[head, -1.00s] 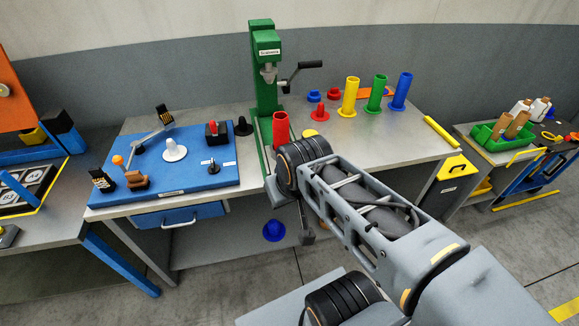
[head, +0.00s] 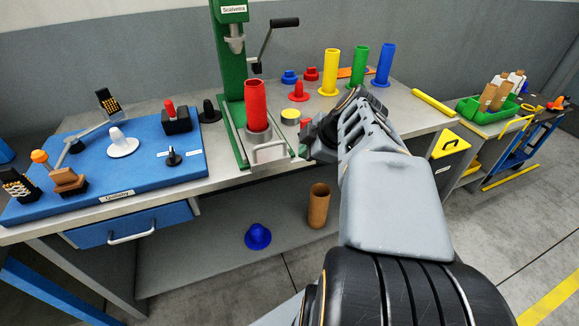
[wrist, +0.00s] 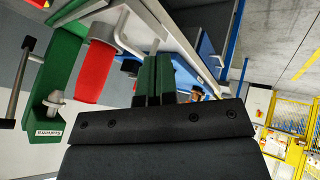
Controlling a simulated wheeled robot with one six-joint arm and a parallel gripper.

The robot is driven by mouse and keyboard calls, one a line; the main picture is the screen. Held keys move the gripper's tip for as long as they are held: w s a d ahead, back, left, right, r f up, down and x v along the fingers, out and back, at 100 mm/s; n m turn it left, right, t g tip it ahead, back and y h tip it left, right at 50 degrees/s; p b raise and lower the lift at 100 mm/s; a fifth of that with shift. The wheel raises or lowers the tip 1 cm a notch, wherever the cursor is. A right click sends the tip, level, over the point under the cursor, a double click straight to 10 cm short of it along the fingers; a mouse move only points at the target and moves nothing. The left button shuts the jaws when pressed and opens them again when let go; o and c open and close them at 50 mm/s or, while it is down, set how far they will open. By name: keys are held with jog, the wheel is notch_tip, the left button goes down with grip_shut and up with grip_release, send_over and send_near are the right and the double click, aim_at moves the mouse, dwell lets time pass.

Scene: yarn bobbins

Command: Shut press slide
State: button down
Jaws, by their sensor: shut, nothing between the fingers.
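The green press (head: 231,70) stands on the grey bench with its spindle and crank at the top. Its slide has a pale U-shaped handle (head: 268,155) at the bench's front edge. A red tube (head: 256,98) stands upright in the slide's grey holder, forward of the spindle, so the slide looks drawn out. The wrist view also shows the red tube (wrist: 94,72) and the slide handle (wrist: 128,38). My gripper (wrist: 153,64) is shut and empty, close to the handle and apparently apart from it. In the head view my wrist is right of the slide, its fingertips unclear.
A blue board (head: 110,165) with levers and knobs lies left of the press. Red, yellow, green and blue parts stand behind my arm to the right. A brown tube (head: 318,206) and a blue cone (head: 258,237) are on the lower shelf.

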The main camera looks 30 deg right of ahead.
aim_at(283, 159)
jog(key=x, duration=0.3)
jog(key=w+d+x, duration=0.1)
jog(key=x, duration=0.7)
jog(key=shift+w+d+r, duration=0.3)
jog(key=shift+d+r, duration=0.05)
jog(key=shift+d, duration=0.05)
jog(key=shift+w+d, duration=0.4)
jog(key=shift+w, duration=0.45)
